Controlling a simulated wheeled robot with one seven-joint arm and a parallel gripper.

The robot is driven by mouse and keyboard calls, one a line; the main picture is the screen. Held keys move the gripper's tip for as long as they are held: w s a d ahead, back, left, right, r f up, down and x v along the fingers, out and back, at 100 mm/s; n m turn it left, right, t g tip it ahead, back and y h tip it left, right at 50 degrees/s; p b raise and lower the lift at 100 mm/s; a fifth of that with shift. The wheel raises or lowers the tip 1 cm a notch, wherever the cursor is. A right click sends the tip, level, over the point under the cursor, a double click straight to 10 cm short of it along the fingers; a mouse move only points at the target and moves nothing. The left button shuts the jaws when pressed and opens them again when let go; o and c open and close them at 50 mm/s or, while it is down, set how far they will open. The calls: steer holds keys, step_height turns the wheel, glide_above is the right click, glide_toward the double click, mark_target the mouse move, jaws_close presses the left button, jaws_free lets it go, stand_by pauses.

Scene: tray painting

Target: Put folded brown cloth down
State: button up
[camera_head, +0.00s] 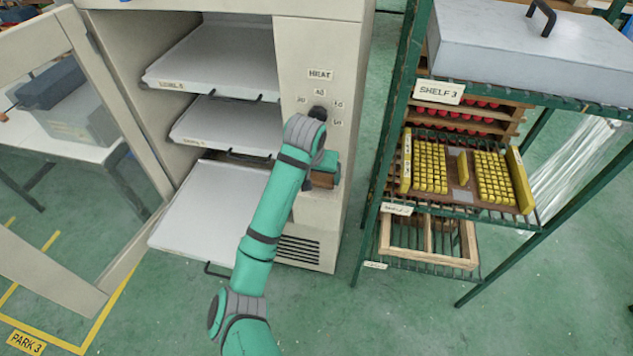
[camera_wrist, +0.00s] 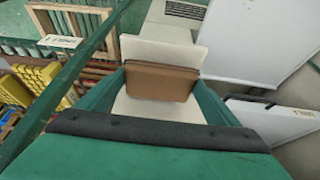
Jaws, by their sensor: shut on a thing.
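The folded brown cloth (camera_wrist: 160,82) is held between the two green fingers of my gripper (camera_wrist: 155,92) in the wrist view. Pale flat surfaces show above and below it there; I cannot tell whether they touch it. In the head view, a small part of the brown cloth (camera_head: 323,181) shows beside my gripper (camera_head: 324,172), in front of the beige cabinet's control panel. My wrist covers much of the gripper in that view.
The beige cabinet (camera_head: 330,30) stands open with three pale trays; the lowest tray (camera_head: 208,215) sticks out. Its open door (camera_head: 60,262) is at left. At right, a green rack (camera_head: 377,190) holds yellow blocks, a wooden crate and a grey box. Green floor shows between cabinet and rack.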

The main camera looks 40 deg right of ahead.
mark_target(315, 180)
step_height(315, 180, down, 3)
steer(key=shift+d+f, duration=0.1)
steer(key=shift+f, duration=0.05)
steer(key=shift+f, duration=0.35)
